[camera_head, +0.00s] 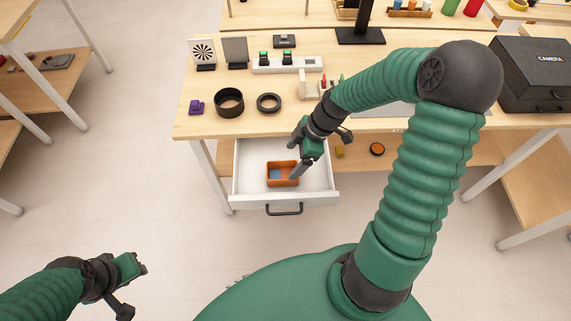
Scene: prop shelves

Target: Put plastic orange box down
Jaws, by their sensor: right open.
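The small orange plastic box (270,181) sits inside the pulled-out white drawer (318,188). Something blue lies in the box. My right gripper (301,165) reaches down into the drawer at the box's right side. It is open, and its fingertips are at or very close to the box's right rim. I cannot tell whether they touch it. My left gripper (130,285) is low at the left, over the floor and away from the drawer. Its jaw state is unclear.
The wooden table (215,127) above the drawer carries a black ring (269,103), a black cylinder (229,102), a purple item (196,107) and a switch strip (287,65). A black camera case (532,75) stands at the right. The drawer handle (284,210) juts forward.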

